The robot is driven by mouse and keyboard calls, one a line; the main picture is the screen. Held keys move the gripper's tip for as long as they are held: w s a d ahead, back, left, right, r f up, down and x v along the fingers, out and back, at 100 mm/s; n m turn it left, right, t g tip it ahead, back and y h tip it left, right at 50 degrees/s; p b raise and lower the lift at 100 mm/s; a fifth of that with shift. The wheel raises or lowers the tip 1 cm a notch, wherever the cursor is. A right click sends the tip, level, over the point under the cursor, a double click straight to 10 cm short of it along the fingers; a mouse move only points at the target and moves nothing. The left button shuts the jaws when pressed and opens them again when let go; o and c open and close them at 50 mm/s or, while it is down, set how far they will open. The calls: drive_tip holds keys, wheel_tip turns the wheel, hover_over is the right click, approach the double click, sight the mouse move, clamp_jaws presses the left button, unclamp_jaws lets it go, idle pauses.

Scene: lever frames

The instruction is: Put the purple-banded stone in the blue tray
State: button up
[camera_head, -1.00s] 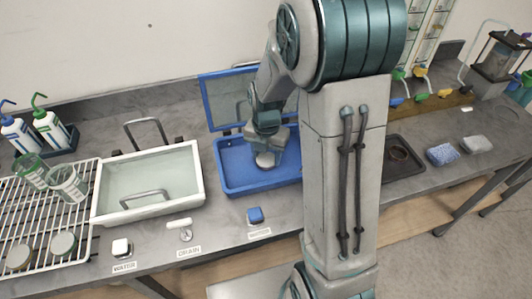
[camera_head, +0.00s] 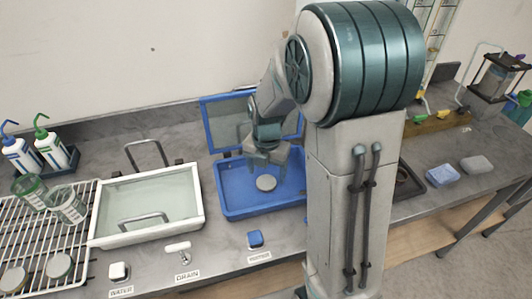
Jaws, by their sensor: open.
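A round grey stone (camera_head: 266,183) lies flat on the floor of the blue tray (camera_head: 240,211). No purple band can be made out on it at this size. My gripper (camera_head: 268,163) is open and empty, above the stone and just behind it in the picture, apart from it. The blue tray has a raised lid with a clear pane at its back. My arm hides the tray's right end.
A white basin (camera_head: 148,234) with a handle stands left of the tray. A wire rack (camera_head: 38,235) with glasses and round discs is at far left. A blue switch (camera_head: 255,239) sits in front of the tray. Two sponge-like blocks (camera_head: 442,175) lie at right.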

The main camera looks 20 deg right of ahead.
sight(267, 182)
wheel_tip(267, 182, up, 9)
drive_tip(key=s+r+m+t, duration=0.2)
drive_tip(key=s+m, duration=1.4)
drive_tip(key=m, duration=1.2)
drive_tip(key=shift+a+r+m+t, duration=0.2)
drive_tip(key=shift+r+m+t, duration=0.1)
drive_tip(key=shift+r+t, duration=0.15)
drive_tip(key=shift+w, duration=0.1)
